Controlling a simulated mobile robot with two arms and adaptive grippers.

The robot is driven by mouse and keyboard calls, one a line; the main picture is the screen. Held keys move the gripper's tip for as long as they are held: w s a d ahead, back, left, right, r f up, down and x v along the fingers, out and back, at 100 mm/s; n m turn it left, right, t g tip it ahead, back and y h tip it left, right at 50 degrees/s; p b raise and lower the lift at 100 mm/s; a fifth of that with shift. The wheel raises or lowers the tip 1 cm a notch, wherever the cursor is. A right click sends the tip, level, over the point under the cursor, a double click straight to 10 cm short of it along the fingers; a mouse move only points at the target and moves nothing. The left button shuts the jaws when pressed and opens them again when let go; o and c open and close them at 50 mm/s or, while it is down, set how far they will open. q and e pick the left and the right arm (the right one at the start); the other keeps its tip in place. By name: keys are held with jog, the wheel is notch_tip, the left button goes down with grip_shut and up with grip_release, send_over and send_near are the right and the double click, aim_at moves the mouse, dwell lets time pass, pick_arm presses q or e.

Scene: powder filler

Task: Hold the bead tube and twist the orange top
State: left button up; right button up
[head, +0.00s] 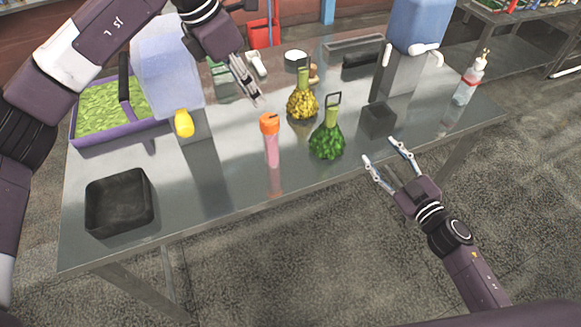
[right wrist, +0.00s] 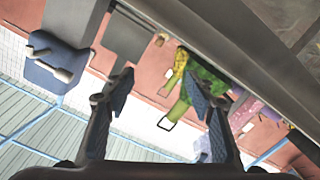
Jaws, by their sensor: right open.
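The bead tube (head: 271,151) stands upright on the metal table, pink below with an orange top (head: 269,123). My left gripper (head: 254,102) hangs just above and behind the orange top, apart from it and empty; its fingers look close together, and I cannot tell whether they are shut. My right gripper (head: 379,151) is open and empty off the table's front edge, right of the tube. In the right wrist view its two fingers (right wrist: 160,84) stand wide apart with nothing held between them.
A green bottle-shaped object (head: 327,142) and a yellow one (head: 302,103) stand right of the tube. A black tray (head: 119,203) lies at the front left. A dispenser with a yellow spout (head: 184,123) stands left of the tube. A pump bottle (head: 467,84) stands far right.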

jog(key=a+y, duration=0.1)
jog(key=a, duration=0.3)
jog(key=a+m, duration=0.1)
jog(key=a, duration=0.4)
jog(key=s+a+f+g+y, duration=0.1)
jog(key=a, duration=0.4)
jog(key=shift+m+y, duration=0.3)
jog(key=m+y, duration=0.1)
jog(key=y, duration=0.1)
send_near(276, 154)
jog(key=shift+g, duration=0.4)
jog(key=x, duration=0.4)
jog(key=shift+w+d+r, duration=0.15)
jog(key=shift+w+d, duration=0.05)
jog(key=shift+d, duration=0.05)
jog(key=shift+w+a+r, duration=0.1)
jog(key=shift+a, duration=0.2)
jog(key=x, duration=0.7)
jog(key=shift+w+a, duration=0.1)
jog(key=shift+w, duration=0.15)
